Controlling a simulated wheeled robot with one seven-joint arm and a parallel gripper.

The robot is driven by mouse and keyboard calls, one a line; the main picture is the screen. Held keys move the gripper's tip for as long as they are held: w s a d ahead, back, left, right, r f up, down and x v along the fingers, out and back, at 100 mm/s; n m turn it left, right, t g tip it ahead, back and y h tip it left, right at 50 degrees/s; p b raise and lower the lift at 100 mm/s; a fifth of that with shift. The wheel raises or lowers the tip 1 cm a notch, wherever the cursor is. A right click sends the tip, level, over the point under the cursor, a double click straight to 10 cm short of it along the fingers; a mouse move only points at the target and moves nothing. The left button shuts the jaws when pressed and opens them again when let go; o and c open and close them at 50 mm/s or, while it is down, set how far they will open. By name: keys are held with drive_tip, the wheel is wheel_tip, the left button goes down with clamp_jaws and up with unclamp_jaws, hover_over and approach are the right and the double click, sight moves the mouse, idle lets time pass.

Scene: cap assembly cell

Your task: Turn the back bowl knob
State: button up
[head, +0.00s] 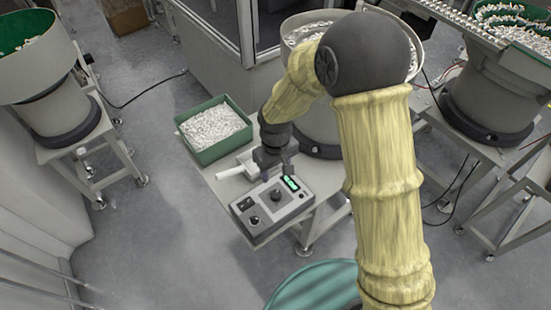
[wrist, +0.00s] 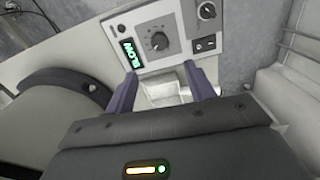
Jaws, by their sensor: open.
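A grey control box (head: 262,226) sits on the small table and also shows at the top of the wrist view (wrist: 178,20). On its face are a dial knob with a scale (wrist: 158,41), a second dark knob (wrist: 207,11), a black switch (wrist: 205,44) and a lit green display (wrist: 128,53). My gripper (wrist: 162,88) is open and empty, its two purple fingers apart and pointing at the box's display side. In the head view my gripper (head: 268,174) hangs just behind the box, apart from the knobs as far as I can tell.
A green bin (head: 203,156) of white parts stands left on the table. A white scoop-like piece (head: 230,172) lies beside my gripper. A bowl feeder (head: 314,130) stands behind, partly hidden by my arm. Other feeders stand left (head: 50,80) and right (head: 490,95).

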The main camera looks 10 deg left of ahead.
wheel_tip(320, 180, up, 5)
drive_tip(key=shift+f, duration=0.1)
idle(0.5)
drive_tip(key=s+d+r+m+t, duration=0.1)
drive_tip(key=s+d+r+m, duration=0.1)
drive_tip(key=d, duration=0.6)
drive_tip(key=s+d+r+m, duration=0.2)
drive_tip(key=d+m, duration=0.2)
drive_tip(key=d, duration=0.5)
drive_tip(key=s+d+r+m+t, duration=0.1)
drive_tip(key=s+d+r+m, duration=0.1)
drive_tip(key=d, duration=0.7)
drive_tip(key=shift+s+r+m+t+p, duration=0.3)
drive_tip(key=shift+s+r+m+p, duration=0.1)
drive_tip(key=shift+s+m, duration=0.15)
